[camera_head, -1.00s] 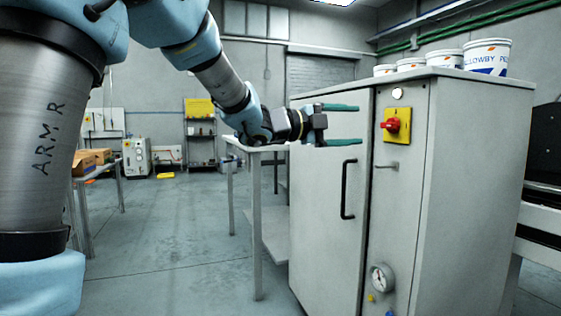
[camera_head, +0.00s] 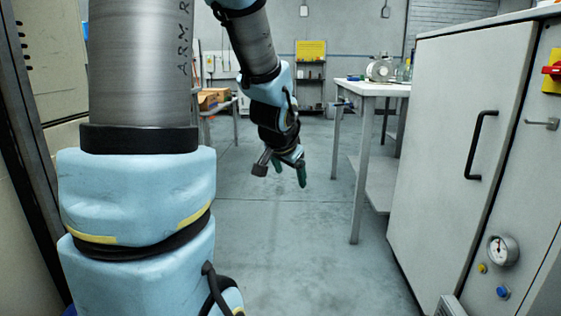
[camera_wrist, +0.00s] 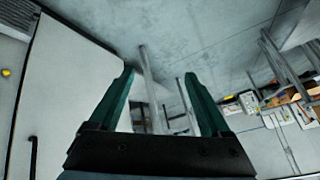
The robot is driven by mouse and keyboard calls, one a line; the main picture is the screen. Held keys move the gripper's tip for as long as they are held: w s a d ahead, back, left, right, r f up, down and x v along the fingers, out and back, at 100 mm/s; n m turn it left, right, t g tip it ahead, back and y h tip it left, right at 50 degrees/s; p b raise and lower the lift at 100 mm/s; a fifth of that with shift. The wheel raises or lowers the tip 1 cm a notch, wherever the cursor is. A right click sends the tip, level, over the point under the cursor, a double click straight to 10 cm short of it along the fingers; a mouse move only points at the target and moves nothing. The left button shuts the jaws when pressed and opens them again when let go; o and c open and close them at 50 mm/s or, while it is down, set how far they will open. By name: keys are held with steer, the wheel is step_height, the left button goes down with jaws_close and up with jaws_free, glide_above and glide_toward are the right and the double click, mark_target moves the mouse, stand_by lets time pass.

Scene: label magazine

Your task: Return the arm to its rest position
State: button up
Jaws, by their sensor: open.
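My gripper (camera_head: 290,178) hangs below my bent arm in the head view, over open floor between the left side and the grey cabinet. Its green fingers point downward. In the wrist view my gripper (camera_wrist: 160,88) has its two green fingers spread apart, with nothing between them but table legs and floor farther off. It touches nothing that I can see.
The grey cabinet (camera_head: 450,130) with a black handle stands at right, with a red switch (camera_head: 553,71) and a gauge (camera_head: 502,250). A white-topped table (camera_head: 372,88) stands left of it. A dark frame (camera_head: 25,160) is close at left. The middle floor (camera_head: 290,250) is clear.

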steer(key=s+a+f+n+g+y, duration=0.1)
steer(key=s+a+f+n+g, duration=0.15)
steer(key=s, duration=0.25)
steer(key=s+a+f+n+g+p, duration=0.1)
steer(key=s+a+n, duration=0.1)
steer(key=s+a, duration=0.25)
steer(key=s+a+f+n+g+y, duration=0.1)
steer(key=s+a+f+n+g, duration=0.15)
steer(key=s, duration=0.25)
step_height(320, 180, up, 25)
steer(key=p, duration=2.5)
steer(key=shift+d+r, duration=0.2)
steer(key=shift+d, duration=0.05)
